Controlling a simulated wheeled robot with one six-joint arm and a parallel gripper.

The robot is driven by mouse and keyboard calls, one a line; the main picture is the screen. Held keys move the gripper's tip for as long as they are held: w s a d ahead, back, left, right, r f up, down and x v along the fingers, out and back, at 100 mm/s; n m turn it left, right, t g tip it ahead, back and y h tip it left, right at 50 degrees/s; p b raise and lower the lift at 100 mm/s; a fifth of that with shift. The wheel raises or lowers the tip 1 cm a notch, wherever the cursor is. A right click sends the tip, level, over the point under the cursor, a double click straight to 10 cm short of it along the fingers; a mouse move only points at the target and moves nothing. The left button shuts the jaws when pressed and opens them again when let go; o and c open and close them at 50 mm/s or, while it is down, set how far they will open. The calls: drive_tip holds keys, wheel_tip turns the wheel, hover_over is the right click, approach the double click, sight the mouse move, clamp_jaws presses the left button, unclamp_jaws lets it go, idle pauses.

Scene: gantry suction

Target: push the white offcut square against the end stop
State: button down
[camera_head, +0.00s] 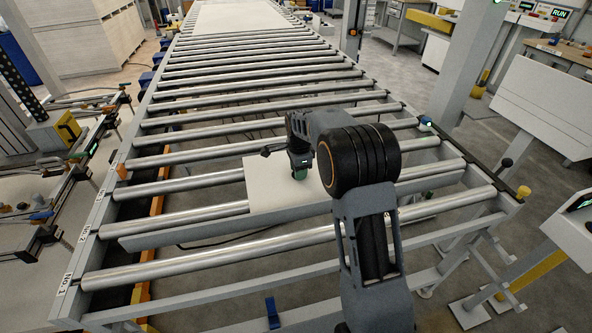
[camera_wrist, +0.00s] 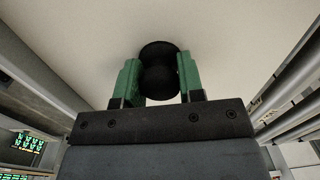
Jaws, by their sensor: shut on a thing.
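The white offcut (camera_head: 264,188) lies on the rollers in the head view, and its pale face fills the top of the wrist view (camera_wrist: 80,40). Its near edge appears at the grey end stop bar (camera_head: 180,232), which runs across the conveyor. My arm hides the offcut's right part, so I cannot tell whether the whole edge touches or is square. My gripper (camera_head: 300,172) is over the offcut. Its green fingers are shut on a black rounded knob (camera_wrist: 158,72), which seems to stand against the offcut's face.
Bare metal rollers (camera_head: 200,160) stretch away behind the offcut. A large pale panel (camera_head: 235,18) lies at the far end.

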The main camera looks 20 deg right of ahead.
drive_tip(key=shift+s+f+g, duration=0.3)
drive_tip(key=shift+s+f, duration=0.2)
drive_tip(key=shift+s, duration=0.75)
drive_tip(key=c, duration=0.6)
unclamp_jaws()
drive_tip(key=shift+d, duration=0.15)
drive_tip(key=shift+c, duration=0.2)
drive_tip(key=shift+s, duration=0.1)
drive_tip(key=shift+r, duration=0.1)
drive_tip(key=shift+r, duration=0.2)
drive_tip(key=r, duration=0.4)
drive_tip(key=r+p, duration=0.1)
drive_tip(key=r, duration=0.8)
drive_tip(key=shift+w+r, duration=0.25)
drive_tip(key=shift+r, duration=0.1)
